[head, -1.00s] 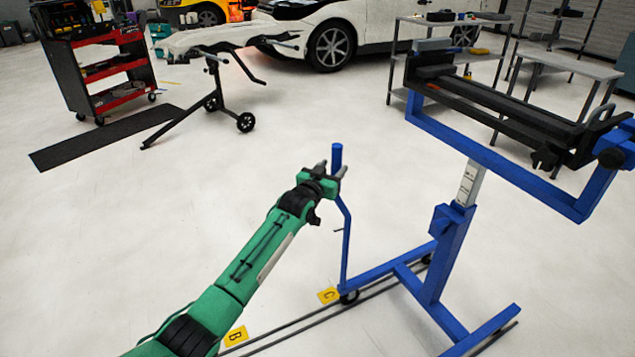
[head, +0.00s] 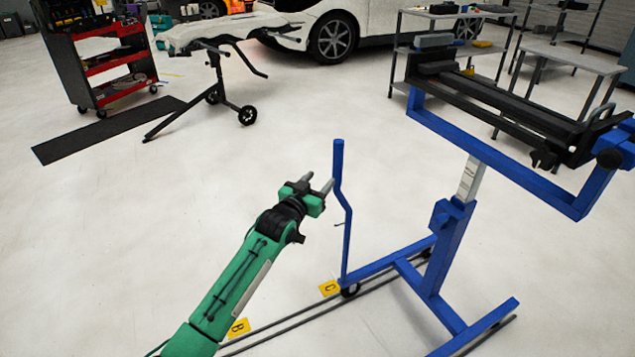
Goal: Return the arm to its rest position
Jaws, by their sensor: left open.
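My left arm (head: 237,290) is green with black joints and comes in from the lower left. Its gripper (head: 319,184) is open and empty, with its two grey fingers pointing up and right. The fingertips are close to the upright blue post (head: 338,210) of the wheeled stand in the picture; I cannot tell whether they touch it. My right arm and gripper are not in view.
The blue wheeled stand (head: 452,240) carries a long black holder (head: 500,105) at right. Yellow floor markers B (head: 237,328) and C (head: 329,288) lie near floor rails. A red tool cart (head: 105,65) and a panel stand (head: 215,80) are behind. Open floor lies at left.

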